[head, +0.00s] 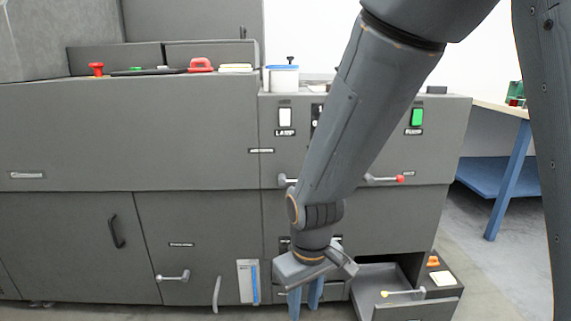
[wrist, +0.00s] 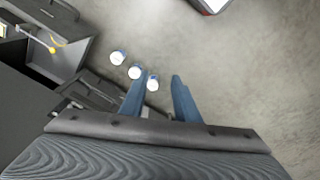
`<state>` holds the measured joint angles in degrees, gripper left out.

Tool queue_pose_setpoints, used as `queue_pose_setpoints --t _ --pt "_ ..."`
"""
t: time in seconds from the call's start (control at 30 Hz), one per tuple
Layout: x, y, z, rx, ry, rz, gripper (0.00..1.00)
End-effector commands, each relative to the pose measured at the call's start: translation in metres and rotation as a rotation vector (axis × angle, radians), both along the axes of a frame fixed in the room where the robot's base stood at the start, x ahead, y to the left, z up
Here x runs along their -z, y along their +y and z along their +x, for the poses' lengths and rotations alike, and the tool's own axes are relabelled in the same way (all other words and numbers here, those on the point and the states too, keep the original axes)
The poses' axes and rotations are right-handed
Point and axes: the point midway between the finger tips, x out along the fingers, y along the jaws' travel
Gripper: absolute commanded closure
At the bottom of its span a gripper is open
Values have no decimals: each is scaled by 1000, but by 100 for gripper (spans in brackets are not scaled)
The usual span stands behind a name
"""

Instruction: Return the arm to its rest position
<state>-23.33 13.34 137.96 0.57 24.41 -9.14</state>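My gripper (head: 305,303) hangs low in front of the grey machine cabinet, its blue fingers pointing down. In the wrist view my gripper (wrist: 158,92) shows its two blue fingers apart with nothing held between them. My arm reaches down from the upper right in the head view and hides part of the cabinet front.
The grey cabinet (head: 65,130) fills the left and middle. A drawer (head: 380,283) stands open right of my gripper; an open drawer shows in the wrist view (wrist: 70,45). A blue-legged bench (head: 508,180) stands right.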

Motion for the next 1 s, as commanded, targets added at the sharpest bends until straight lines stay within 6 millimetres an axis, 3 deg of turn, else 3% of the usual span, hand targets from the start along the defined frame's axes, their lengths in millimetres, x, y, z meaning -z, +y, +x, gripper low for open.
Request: queue_pose_setpoints --t 0.2,0.57,1.0 --pt "-32 21 -56 3 29 12 71" --pt "-56 29 -119 11 69 18 71" --pt "-111 -7 -111 133 70 10 71"
